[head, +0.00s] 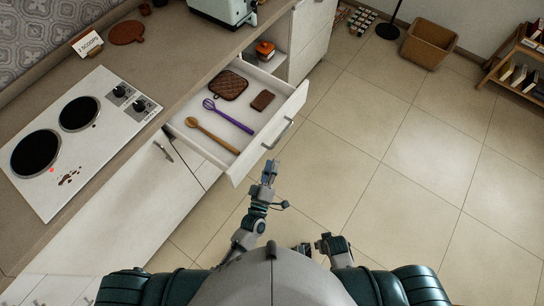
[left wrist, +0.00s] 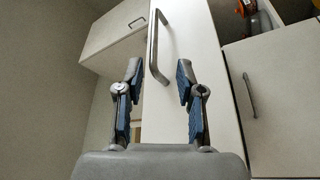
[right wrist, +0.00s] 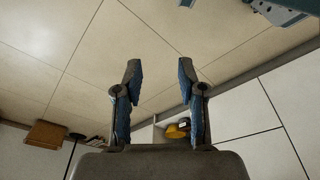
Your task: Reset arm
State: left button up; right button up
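My left gripper (head: 269,171) is in front of the pulled-out white drawer (head: 236,176), short of its metal handle (head: 277,133). In the left wrist view the left gripper (left wrist: 159,72) is open, with the handle (left wrist: 153,45) showing beyond its fingertips. Its fingers hold nothing. My right gripper (head: 303,248) is low in the head view, close to my body and partly hidden. In the right wrist view the right gripper (right wrist: 159,70) is open and empty, with floor tiles beyond it.
The drawer holds a brown quilted pad (head: 229,85), a purple whisk (head: 226,115), a wooden spoon (head: 212,134) and a brown block (head: 262,100). A stove (head: 80,120) sits on the counter at left. Open tiled floor (head: 400,170) lies at right, with a basket (head: 428,44) at the back.

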pick_arm(q)
jog(key=s+a+f+m+g+p, duration=0.1)
jog(key=s+a+f+m+g, duration=0.15)
jog(key=f, duration=0.35)
jog(key=s+a+f+m+g+y, duration=0.1)
jog(key=s+f+m+g, duration=0.15)
jog(key=f, duration=0.45)
jog(key=s+a+f+m+g+p, duration=0.1)
jog(key=s+a+f+m+g, duration=0.1)
jog(key=f+g, duration=0.3)
jog(key=s+a+f+m+g+y, duration=0.1)
jog(key=s+a+f+g+y, duration=0.1)
jog(key=s+a+f, duration=0.5)
jog(key=s+a+f+m+g+y+p, duration=0.1)
jog(key=s+a+f+g, duration=0.4)
jog(key=s, duration=0.8)
jog(key=a+f+m+y, duration=0.1)
jog(key=a+f+y, duration=0.1)
jog(key=a, duration=0.2)
jog(key=shift+a+f+g, duration=0.15)
jog(key=shift+f+g, duration=0.15)
pick_arm(e)
jog(key=s+f, duration=0.3)
jog(key=f, duration=0.4)
jog(key=shift+s+d, duration=0.25)
jog(key=shift+s, duration=0.1)
